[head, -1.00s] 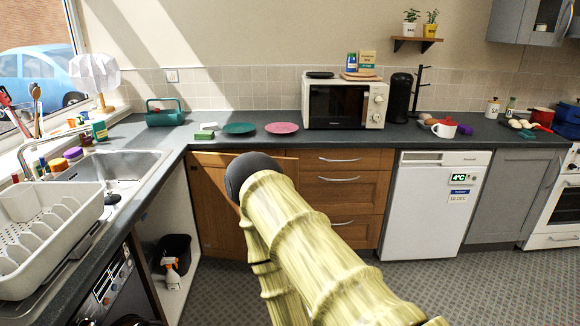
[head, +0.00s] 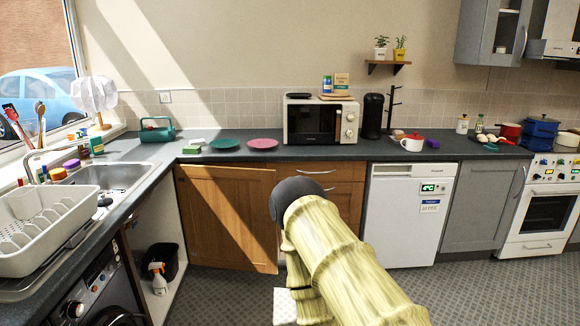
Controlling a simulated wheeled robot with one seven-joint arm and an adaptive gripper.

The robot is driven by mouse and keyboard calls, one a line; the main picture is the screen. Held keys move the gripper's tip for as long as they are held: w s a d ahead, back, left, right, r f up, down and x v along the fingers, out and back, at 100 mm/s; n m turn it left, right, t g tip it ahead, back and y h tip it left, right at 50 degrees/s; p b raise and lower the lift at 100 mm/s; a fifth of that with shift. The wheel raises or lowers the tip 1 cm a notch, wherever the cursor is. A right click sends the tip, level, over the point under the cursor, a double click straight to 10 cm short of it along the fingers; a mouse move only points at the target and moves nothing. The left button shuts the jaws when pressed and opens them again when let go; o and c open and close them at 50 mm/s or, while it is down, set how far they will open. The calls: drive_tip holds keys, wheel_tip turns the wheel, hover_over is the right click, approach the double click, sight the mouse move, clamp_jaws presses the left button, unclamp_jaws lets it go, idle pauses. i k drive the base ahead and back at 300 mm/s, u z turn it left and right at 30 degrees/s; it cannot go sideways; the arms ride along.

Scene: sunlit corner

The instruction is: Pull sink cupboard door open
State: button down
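The sink cupboard (head: 178,238) under the sink (head: 112,176) is open at the left, with its pale inside showing. A brown wooden door (head: 228,218) stands out from the corner beside this opening, in front of the back units. It looks like the sink cupboard's door swung wide, its free edge to the right. My arm, pale yellow and ribbed with a dark rounded joint, rises from the bottom centre just right of the door. My gripper cannot be made out, so its contact with the door cannot be told.
A black bin (head: 160,260) and a spray bottle (head: 158,278) stand in the cupboard. A dark front-loading appliance (head: 95,300) is at lower left. Wooden drawers (head: 345,205), a white fridge (head: 405,215) and an oven (head: 540,212) line the back. Patterned floor is clear at right.

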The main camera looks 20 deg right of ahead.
sight(227, 222)
drive_tip(key=z, duration=0.95)
drive_tip(key=i, duration=0.95)
drive_tip(key=z, duration=0.7)
drive_tip(key=i, duration=1.45)
drive_tip(key=u, duration=1.2)
drive_tip(key=i, duration=0.75)
drive_tip(key=u, duration=0.85)
